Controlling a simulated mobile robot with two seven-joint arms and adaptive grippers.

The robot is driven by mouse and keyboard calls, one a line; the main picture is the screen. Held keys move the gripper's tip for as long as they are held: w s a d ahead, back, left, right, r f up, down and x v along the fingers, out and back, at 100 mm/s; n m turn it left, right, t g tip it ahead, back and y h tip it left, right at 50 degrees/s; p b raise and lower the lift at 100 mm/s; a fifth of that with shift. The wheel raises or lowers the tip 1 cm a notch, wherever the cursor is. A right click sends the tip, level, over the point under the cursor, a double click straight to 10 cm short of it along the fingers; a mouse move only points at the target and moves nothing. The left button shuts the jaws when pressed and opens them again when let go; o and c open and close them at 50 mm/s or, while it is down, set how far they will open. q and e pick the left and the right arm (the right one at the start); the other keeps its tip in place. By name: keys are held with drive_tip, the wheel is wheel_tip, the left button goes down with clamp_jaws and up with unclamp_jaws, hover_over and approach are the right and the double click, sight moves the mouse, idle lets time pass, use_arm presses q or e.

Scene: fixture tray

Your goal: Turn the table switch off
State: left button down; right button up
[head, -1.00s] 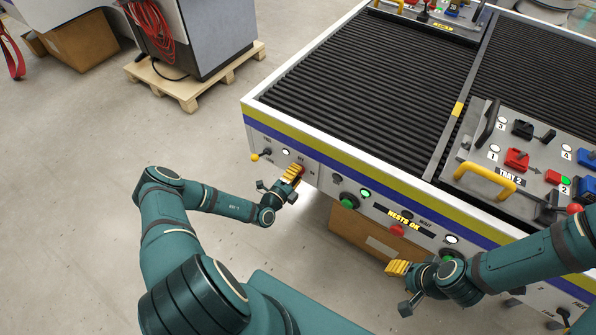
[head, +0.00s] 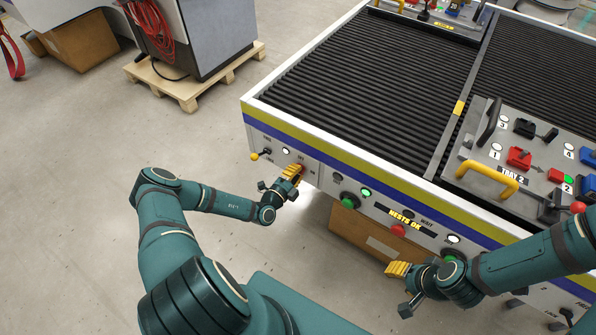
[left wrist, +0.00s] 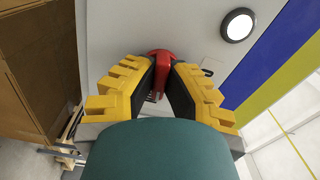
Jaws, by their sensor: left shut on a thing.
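The table switch is a red handle (left wrist: 160,64) on the grey front panel of the table, near its left end. In the head view only a bit of its red (head: 301,167) shows beyond my left gripper (head: 293,171). In the left wrist view my left gripper (left wrist: 162,84) has its yellow-backed, dark-padded fingers on either side of the red handle, shut on it. The fingers partly hide the handle and its labels. My right gripper (head: 396,269) is in front of the panel further right, apart from the switch; its finger gap is not clear.
A white lamp (left wrist: 237,25) is beside the switch. A yellow-tipped lever (head: 255,156) is to its left. A green button (head: 348,202), a "NESTS OK" display (head: 405,218) and a red button (head: 398,230) are to the right. Tray 2 (head: 475,190) stands on the roller table.

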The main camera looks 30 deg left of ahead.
use_arm(q)
drive_tip(key=n+b, duration=0.1)
drive_tip(key=n, duration=0.2)
drive_tip(key=shift+n, duration=0.4)
drive_tip(key=shift+b, duration=0.35)
drive_tip(key=shift+n+b, duration=0.4)
drive_tip(key=shift+n, duration=0.5)
drive_tip(key=n+b, duration=0.1)
drive_tip(key=n, duration=0.1)
drive_tip(key=shift+n, duration=1)
drive_tip(key=shift+b, duration=0.35)
